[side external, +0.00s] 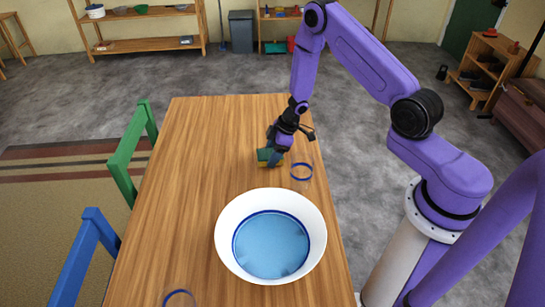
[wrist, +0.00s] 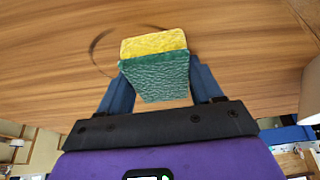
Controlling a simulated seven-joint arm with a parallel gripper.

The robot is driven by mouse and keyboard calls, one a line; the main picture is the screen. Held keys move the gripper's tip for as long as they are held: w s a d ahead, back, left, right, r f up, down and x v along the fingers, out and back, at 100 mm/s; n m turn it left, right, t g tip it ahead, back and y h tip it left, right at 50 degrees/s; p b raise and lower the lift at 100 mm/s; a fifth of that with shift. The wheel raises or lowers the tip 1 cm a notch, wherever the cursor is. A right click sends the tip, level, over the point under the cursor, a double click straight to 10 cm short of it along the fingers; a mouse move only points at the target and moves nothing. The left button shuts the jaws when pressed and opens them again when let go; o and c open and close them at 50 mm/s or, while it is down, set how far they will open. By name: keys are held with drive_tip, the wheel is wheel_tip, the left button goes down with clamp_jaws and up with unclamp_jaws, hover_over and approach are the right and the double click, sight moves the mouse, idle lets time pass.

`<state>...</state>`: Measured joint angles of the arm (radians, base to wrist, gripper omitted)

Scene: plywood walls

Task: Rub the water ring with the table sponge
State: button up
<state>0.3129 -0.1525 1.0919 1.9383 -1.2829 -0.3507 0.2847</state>
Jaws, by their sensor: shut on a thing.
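The table sponge, with one yellow and one green side, is between the blue fingers of my gripper (wrist: 161,82). The sponge (wrist: 155,44) fills the middle of the wrist view; in the side view the sponge (side external: 264,158) is at or just above the wooden table top. My gripper (side external: 275,153) is shut on it, pointing down. The water ring (wrist: 95,46) shows as a dark curved mark on the wood in the wrist view, just left of the sponge; the sponge covers part of it. I cannot make out the ring in the side view.
A clear glass with a blue rim (side external: 301,173) stands close to the right of my gripper. A large white bowl (side external: 229,237) with blue inside stands nearer the camera. Another glass (side external: 180,298) is at the bottom edge. The table's left side (side external: 185,190) is clear.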

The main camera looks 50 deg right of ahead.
sight(268, 169)
drive_tip(key=shift+w+d, duration=2.3)
drive_tip(key=shift+d, duration=0.1)
drive_tip(key=shift+s+a, duration=3.55)
drive_tip(key=shift+a, duration=0.15)
drive_tip(key=shift+w, duration=0.3)
drive_tip(key=shift+w+d, duration=3.45)
drive_tip(key=shift+d, duration=0.15)
drive_tip(key=shift+s+a, duration=3.6)
drive_tip(key=shift+a, duration=0.05)
wheel_tip(268, 169, up, 8)
